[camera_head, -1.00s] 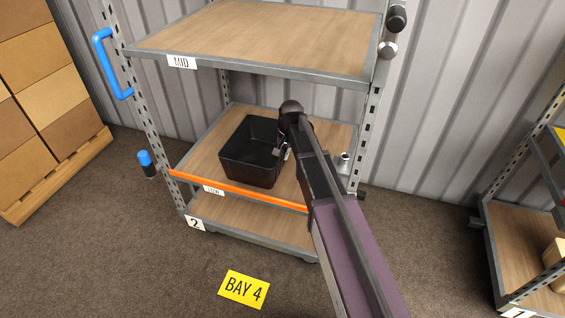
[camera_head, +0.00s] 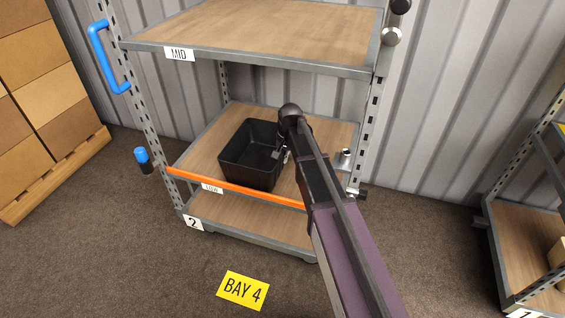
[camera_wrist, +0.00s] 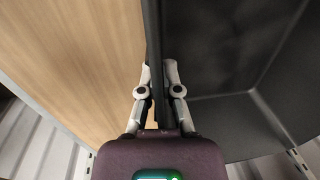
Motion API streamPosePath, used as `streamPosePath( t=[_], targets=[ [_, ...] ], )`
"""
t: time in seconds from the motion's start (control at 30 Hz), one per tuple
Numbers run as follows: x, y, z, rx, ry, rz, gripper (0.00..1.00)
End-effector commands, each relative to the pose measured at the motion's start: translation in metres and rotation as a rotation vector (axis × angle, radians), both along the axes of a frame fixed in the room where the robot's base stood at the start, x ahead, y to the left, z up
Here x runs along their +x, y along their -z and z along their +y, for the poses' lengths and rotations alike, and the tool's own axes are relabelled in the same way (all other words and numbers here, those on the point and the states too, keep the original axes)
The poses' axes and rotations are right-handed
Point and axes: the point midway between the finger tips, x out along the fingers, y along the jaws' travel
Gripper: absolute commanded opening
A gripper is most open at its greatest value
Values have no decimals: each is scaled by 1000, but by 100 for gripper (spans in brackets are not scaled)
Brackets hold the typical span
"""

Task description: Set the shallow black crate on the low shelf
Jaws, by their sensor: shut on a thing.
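The shallow black crate (camera_head: 236,163) is empty and upright at the low shelf (camera_head: 203,150), which has an orange front edge and a "LOW" label. I cannot tell whether its base touches the board. My gripper (camera_head: 281,154) is at the crate's right side, partly hidden by my arm in the head view. In the wrist view, the fingers of my gripper (camera_wrist: 158,85) are shut on the crate's wall (camera_wrist: 154,40), one on each side. The crate's inside (camera_wrist: 225,50) lies to the right and the wooden board (camera_wrist: 75,40) to the left.
The mid shelf (camera_head: 250,28) is above the crate. A small metal cylinder (camera_head: 345,157) stands at the low shelf's right end. Rack posts flank the shelf. A lower board (camera_head: 245,215) is beneath. Stacked boxes (camera_head: 45,100) stand at left, another rack (camera_head: 525,240) at right.

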Motion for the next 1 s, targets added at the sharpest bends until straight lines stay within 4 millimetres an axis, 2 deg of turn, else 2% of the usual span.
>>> streamPosePath(
  t=[0.57, 0.6, 0.7, 1.0],
  targets=[
    [0, 7, 1, 1, 0, 0, 0],
    [0, 6, 0, 0, 0, 0, 17],
    [0, 6, 0, 0, -1, 0, 43],
    [0, 6, 1, 0, -1, 0, 43]
  ],
)
